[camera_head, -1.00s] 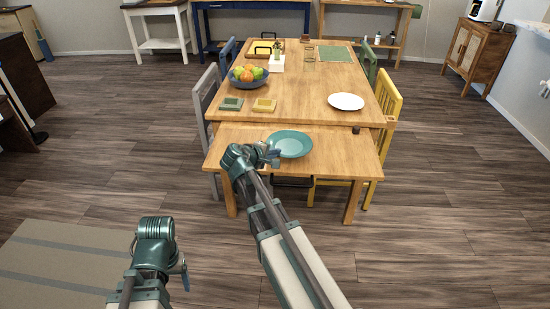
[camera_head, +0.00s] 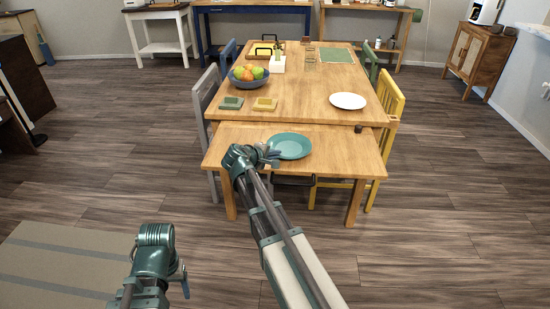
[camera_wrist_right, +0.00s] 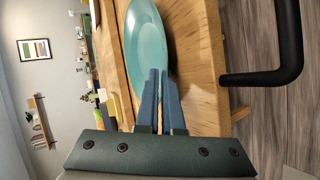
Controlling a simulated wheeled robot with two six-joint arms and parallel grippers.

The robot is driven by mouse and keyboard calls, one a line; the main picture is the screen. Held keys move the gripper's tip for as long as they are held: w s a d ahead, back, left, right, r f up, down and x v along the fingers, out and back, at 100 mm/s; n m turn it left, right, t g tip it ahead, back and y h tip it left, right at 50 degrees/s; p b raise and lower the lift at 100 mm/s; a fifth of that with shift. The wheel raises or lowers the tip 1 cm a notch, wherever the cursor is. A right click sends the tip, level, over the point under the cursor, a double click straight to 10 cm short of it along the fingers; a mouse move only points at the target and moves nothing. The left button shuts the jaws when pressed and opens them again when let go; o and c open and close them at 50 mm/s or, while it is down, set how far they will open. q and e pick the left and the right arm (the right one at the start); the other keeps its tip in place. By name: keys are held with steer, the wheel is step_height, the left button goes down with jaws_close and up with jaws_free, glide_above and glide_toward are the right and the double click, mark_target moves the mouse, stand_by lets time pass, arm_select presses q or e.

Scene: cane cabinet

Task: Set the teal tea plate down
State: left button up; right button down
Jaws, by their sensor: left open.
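The teal tea plate (camera_head: 289,146) is level, low over or on the smaller front wooden table (camera_head: 335,165); I cannot tell whether it touches. My right gripper (camera_head: 268,155) is at the plate's near left rim. In the right wrist view, the gripper's two blue fingers (camera_wrist_right: 163,90) are close together at the rim of the teal plate (camera_wrist_right: 146,45), which runs between their tips. My left gripper (camera_head: 182,280) is low at the left, open and empty, away from the table.
A yellow chair (camera_head: 391,110) is at the right. The front table's right half is mostly clear.

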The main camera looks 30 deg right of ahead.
steer(key=shift+f, duration=0.1)
steer(key=c, duration=1.3)
jaws_free()
steer(key=p+v, duration=0.6)
steer(key=v, duration=0.6)
steer(key=shift+r, duration=0.2)
